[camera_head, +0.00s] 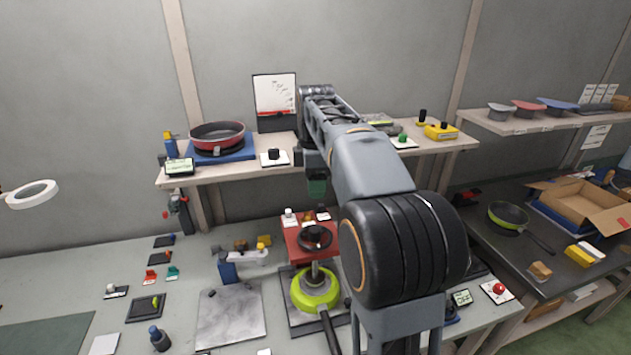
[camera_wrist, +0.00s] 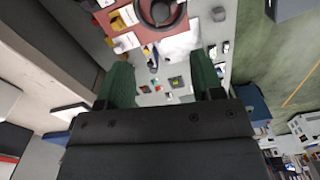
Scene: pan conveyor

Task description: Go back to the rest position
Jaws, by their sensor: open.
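My gripper (camera_head: 317,187) hangs from my raised arm in front of the shelf, above the red press (camera_head: 297,243) with its black handwheel (camera_head: 315,237). In the wrist view my gripper (camera_wrist: 162,78) shows two green fingers spread apart with nothing between them. The press (camera_wrist: 117,15) and its handwheel (camera_wrist: 160,10) show there beyond the fingers. A lime-green pan (camera_head: 314,291) with a dark handle sits under the press. My arm hides part of the shelf and bench to the right of the press.
A red pan (camera_head: 217,135) rests on a blue base on the back shelf (camera_head: 230,173). Another green pan (camera_head: 508,216) lies on the dark right table beside an open cardboard box (camera_head: 580,203). Small parts and a metal plate (camera_head: 230,316) cover the bench left of the press.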

